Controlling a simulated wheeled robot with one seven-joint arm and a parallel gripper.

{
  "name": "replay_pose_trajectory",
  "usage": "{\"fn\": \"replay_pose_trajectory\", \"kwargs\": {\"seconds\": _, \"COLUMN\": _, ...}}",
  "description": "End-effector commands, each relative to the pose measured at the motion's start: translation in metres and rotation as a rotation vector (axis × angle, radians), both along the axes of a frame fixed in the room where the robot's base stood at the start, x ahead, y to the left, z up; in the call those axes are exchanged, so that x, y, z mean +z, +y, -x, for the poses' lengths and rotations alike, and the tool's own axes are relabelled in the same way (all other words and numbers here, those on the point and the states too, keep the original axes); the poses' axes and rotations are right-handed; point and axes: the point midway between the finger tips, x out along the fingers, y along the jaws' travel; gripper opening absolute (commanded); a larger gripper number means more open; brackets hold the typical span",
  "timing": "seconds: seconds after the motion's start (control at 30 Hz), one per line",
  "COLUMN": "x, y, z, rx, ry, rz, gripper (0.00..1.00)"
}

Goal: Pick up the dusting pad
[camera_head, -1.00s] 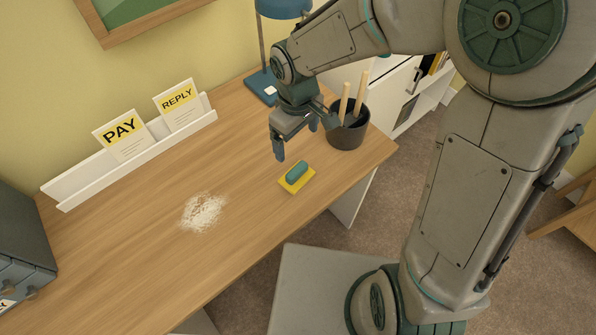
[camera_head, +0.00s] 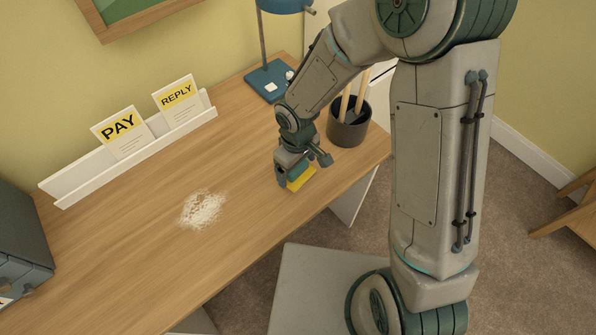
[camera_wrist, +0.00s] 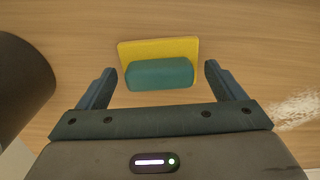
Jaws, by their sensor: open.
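The dusting pad (camera_head: 301,180) has a yellow base and lies on the wooden desk near its front edge. My gripper partly hides it in the head view. In the wrist view the pad (camera_wrist: 158,51) shows whole, with a teal rounded handle (camera_wrist: 160,74) on top. My gripper (camera_head: 297,175) is low over the pad. In the wrist view the fingers of my gripper (camera_wrist: 160,84) are open, one to each side of the handle, with a gap on both sides. Nothing is held.
A dark pen cup (camera_head: 348,128) with wooden sticks stands close behind the gripper on the right. A patch of white dust (camera_head: 202,209) lies left of the pad. A white card rack (camera_head: 137,150) and a blue lamp (camera_head: 268,80) stand along the wall.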

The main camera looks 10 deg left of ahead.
Motion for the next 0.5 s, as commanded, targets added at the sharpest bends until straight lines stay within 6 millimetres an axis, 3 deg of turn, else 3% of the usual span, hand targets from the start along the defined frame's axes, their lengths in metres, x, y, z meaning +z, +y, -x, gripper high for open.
{"fn": "replay_pose_trajectory", "kwargs": {"seconds": 0.27, "x": -0.0033, "y": -0.0002, "z": -0.0002, "rx": 0.000, "ry": -0.001, "rz": 0.001, "gripper": 0.89}}
{"fn": "replay_pose_trajectory", "kwargs": {"seconds": 0.43, "x": -0.0032, "y": -0.0002, "z": -0.0003, "rx": -0.001, "ry": -0.001, "rz": 0.000, "gripper": 0.42}}
{"fn": "replay_pose_trajectory", "kwargs": {"seconds": 0.5, "x": -0.0031, "y": -0.0002, "z": -0.0003, "rx": -0.001, "ry": 0.000, "rz": 0.000, "gripper": 0.40}}
